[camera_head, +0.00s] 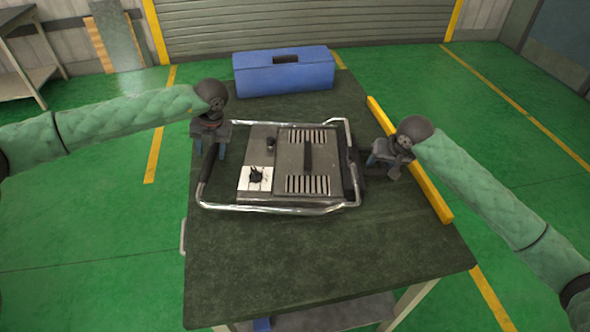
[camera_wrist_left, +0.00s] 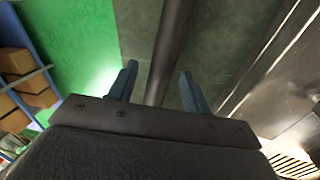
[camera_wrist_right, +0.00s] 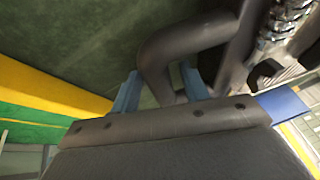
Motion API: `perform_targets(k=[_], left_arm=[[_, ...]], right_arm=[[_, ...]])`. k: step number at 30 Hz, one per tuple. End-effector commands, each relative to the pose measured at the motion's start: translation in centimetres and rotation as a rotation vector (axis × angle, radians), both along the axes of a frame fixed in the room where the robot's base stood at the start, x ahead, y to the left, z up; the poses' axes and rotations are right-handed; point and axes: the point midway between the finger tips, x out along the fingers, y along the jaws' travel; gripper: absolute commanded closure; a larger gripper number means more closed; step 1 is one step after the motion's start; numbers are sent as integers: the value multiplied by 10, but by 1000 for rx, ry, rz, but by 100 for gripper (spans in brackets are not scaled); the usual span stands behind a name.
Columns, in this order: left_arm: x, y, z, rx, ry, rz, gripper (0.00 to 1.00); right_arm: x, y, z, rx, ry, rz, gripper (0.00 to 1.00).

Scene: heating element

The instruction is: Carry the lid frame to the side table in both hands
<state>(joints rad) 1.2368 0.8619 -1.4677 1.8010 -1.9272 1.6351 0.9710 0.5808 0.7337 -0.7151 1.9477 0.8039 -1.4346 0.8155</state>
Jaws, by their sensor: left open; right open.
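The lid frame (camera_head: 275,208) is a shiny tube frame around a grey slotted heating unit (camera_head: 265,160), on the dark-topped table (camera_head: 300,265). My left gripper (camera_head: 211,150) is open at the frame's left side. In the left wrist view its dark bar (camera_wrist_left: 170,45) runs between the spread fingers (camera_wrist_left: 157,80); contact cannot be told. My right gripper (camera_head: 383,166) is open at the frame's right side. In the right wrist view a dark bent handle (camera_wrist_right: 185,42) reaches between and past its fingers (camera_wrist_right: 160,82). The fingers partly hide both handles.
A blue box (camera_head: 284,72) stands at the table's back edge. A yellow bar (camera_head: 410,160) lies along the right edge. The table's front part is clear. A grey bench with a lower shelf (camera_head: 30,80) stands at the far left, across green floor.

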Motion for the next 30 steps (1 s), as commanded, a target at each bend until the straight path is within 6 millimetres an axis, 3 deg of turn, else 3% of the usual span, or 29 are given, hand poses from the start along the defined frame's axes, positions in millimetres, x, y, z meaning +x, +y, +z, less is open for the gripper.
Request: perform_targets(k=[9,15,23,30], left_arm=[[1,-12,60,0,-2,0,51],[0,-17,84,0,-1,0,51],[0,-18,93,2,0,0,51],[0,-18,93,2,0,0,51]], right_arm=[[0,0,0,0,0,0,55],[0,0,0,0,0,0,55],[-3,-1,7,0,-1,0,55],[-17,-9,43,0,-2,1,55]])
